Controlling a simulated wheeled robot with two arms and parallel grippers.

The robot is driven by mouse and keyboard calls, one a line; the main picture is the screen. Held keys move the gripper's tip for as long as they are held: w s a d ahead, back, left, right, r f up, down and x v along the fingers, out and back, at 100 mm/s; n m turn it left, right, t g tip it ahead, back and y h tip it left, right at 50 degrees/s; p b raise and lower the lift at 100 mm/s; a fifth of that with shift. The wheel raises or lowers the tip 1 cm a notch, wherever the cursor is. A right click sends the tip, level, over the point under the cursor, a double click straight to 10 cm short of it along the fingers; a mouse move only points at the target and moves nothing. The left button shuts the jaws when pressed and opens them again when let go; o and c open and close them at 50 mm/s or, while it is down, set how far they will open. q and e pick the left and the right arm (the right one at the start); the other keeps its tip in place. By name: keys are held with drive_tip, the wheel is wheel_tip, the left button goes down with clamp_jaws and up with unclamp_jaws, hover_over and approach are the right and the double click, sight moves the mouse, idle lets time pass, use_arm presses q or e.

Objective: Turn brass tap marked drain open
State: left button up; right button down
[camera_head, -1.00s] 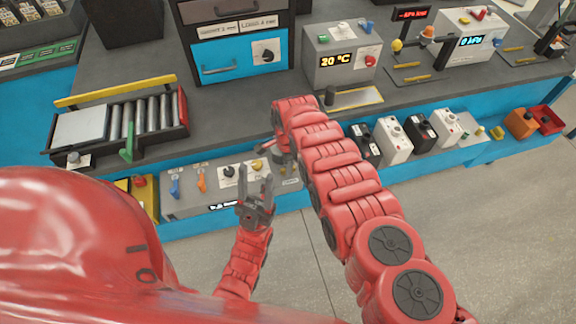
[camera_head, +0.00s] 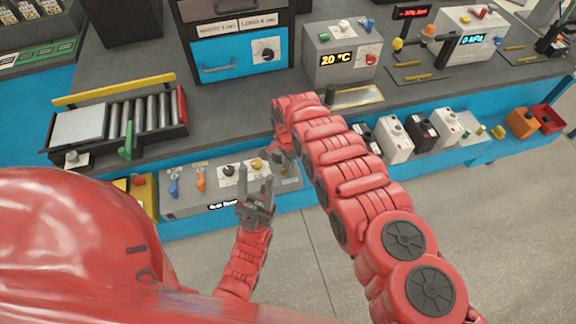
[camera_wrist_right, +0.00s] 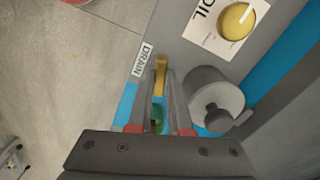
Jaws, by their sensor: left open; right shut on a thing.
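In the right wrist view, the brass tap (camera_wrist_right: 161,76) shows as a short yellow bar beside the white DRAIN label (camera_wrist_right: 142,60). My right gripper (camera_wrist_right: 160,84) is shut on it, with one finger on each side. A green part (camera_wrist_right: 157,117) shows lower between the fingers; its link to the tap is unclear. In the head view, my right arm reaches the front panel (camera_head: 214,196) and hides most of its gripper and the tap. My left gripper (camera_head: 256,190) is open and empty in front of that panel, fingers pointing up.
A grey cylindrical fitting (camera_wrist_right: 215,98) stands close right of my right gripper, below a yellow OIL knob (camera_wrist_right: 236,21). Blue (camera_head: 174,187) and orange (camera_head: 200,181) levers sit left on the panel. A roller tray (camera_head: 110,125) lies behind. Floor in front is clear.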

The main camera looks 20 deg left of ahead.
drive_tip(key=n+b, duration=0.1)
drive_tip(key=n, duration=0.2)
drive_tip(key=shift+f, duration=0.1)
drive_tip(key=n+b, duration=0.2)
drive_tip(key=n, duration=0.2)
drive_tip(key=n+b, duration=0.1)
drive_tip(key=n, duration=0.3)
drive_tip(key=shift+b, duration=0.3)
drive_tip(key=shift+n+b, duration=0.65)
drive_tip(key=shift+n, duration=0.85)
drive_tip(key=c, duration=0.8)
unclamp_jaws()
drive_tip(key=shift+c, duration=0.2)
